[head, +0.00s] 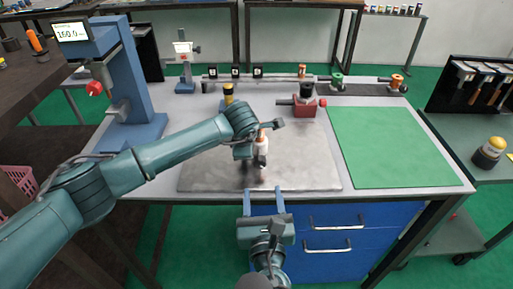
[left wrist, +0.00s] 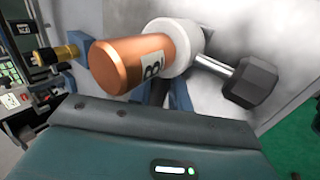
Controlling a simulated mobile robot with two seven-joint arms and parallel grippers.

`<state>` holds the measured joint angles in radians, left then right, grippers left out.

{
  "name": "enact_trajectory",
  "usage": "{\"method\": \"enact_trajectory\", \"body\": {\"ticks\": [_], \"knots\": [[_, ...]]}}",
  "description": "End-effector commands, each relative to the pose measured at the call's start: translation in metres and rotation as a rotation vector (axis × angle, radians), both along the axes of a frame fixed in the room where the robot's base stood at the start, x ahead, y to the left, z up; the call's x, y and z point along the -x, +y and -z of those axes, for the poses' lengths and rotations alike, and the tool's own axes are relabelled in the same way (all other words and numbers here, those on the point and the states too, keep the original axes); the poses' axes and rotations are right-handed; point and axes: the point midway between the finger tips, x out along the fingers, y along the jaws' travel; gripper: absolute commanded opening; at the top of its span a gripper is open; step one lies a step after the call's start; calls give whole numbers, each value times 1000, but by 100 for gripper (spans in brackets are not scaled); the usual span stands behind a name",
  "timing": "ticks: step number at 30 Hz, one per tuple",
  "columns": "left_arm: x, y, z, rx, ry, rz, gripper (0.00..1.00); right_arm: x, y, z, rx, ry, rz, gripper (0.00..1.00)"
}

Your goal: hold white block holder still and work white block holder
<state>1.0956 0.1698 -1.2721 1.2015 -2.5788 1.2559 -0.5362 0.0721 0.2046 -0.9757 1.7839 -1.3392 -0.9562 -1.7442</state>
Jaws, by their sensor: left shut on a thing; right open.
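The white block holder (head: 262,147) stands on the grey plate (head: 205,174) on the bench, with an orange top and a side lever with a dark knob (head: 278,123). In the left wrist view its white collar (left wrist: 182,48) shows below a copper cylinder (left wrist: 130,65) marked B, with the lever's dark knob (left wrist: 250,82) to the right. My left gripper (head: 254,152) is shut on the white block holder from the left; its fingertips are mostly hidden. My right gripper (head: 265,193) is open and empty at the front edge of the bench, apart from the holder, its two blue fingers pointing towards it.
A green mat (head: 388,147) lies clear at the right of the bench. A red block with a black top (head: 306,100) and a yellow and black piece (head: 228,95) stand behind the plate. A blue column with a display (head: 128,70) stands at the left.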

Motion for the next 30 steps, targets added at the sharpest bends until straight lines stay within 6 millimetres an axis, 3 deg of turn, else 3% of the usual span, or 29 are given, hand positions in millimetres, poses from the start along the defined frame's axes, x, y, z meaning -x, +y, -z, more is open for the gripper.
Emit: {"method": "enact_trajectory", "body": {"ticks": [16, 22, 30], "knots": [[0, 0, 1, -1, 2, -1, 0, -80, 4, -1, -3, 0, 1, 52], [0, 0, 1, -1, 2, -1, 0, -94, 4, 0, -4, 0, 1, 52], [0, 0, 1, -1, 2, -1, 0, -98, 4, 0, -4, 2, 0, 52]]}}
